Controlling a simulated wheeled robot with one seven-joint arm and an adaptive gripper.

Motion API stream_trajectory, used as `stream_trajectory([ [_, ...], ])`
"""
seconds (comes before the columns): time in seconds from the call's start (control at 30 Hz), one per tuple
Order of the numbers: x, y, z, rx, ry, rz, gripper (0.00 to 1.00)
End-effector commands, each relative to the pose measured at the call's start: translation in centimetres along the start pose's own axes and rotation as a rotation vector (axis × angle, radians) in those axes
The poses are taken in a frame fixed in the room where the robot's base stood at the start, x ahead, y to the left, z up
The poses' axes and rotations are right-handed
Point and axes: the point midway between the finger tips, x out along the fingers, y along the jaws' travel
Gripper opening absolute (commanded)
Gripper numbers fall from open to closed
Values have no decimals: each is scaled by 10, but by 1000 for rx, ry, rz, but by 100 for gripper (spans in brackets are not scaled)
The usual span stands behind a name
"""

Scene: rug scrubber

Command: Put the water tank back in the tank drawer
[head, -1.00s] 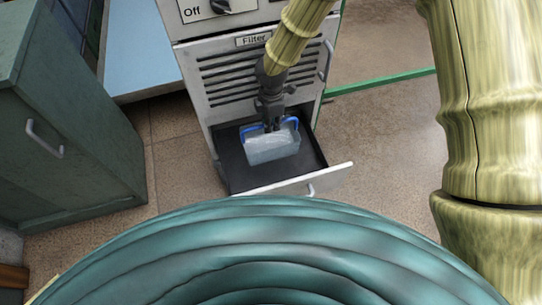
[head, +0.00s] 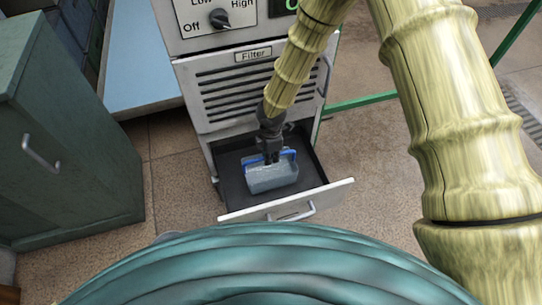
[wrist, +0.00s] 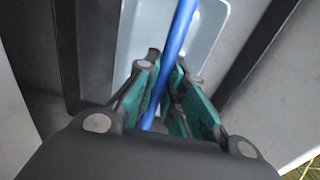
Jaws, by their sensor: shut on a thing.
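The water tank (head: 272,178) is a translucent pale-blue box with a blue handle (head: 287,155). It is inside the outline of the open tank drawer (head: 231,192) at the bottom of the grey machine; I cannot tell whether it touches the drawer floor. My gripper (head: 271,157) reaches down from above and is shut on the handle. In the wrist view the blue handle (wrist: 178,40) passes between the green finger pads of my gripper (wrist: 170,105), with the pale tank (wrist: 135,35) beyond. The drawer front (head: 335,192) has a metal pull (head: 298,213).
The machine has a vented Filter panel (head: 240,95) above the drawer, with a side handle (head: 325,75). A green cabinet (head: 70,130) stands at left. Bare floor (head: 375,175) lies right of the drawer.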

Motion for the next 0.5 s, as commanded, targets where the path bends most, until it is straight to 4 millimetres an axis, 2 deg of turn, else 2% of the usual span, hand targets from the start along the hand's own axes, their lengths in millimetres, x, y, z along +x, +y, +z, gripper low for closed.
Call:
stream_trajectory([
  [0.2, 2, 0, 0, 0, 0, 0, 0],
  [0.23, 2, 0, 0, 0, 0, -1, 14],
  [0.33, 2, 0, 0, 0, 0, -1, 32],
  [0.5, 2, 0, 0, 0, 0, 0, 32],
])
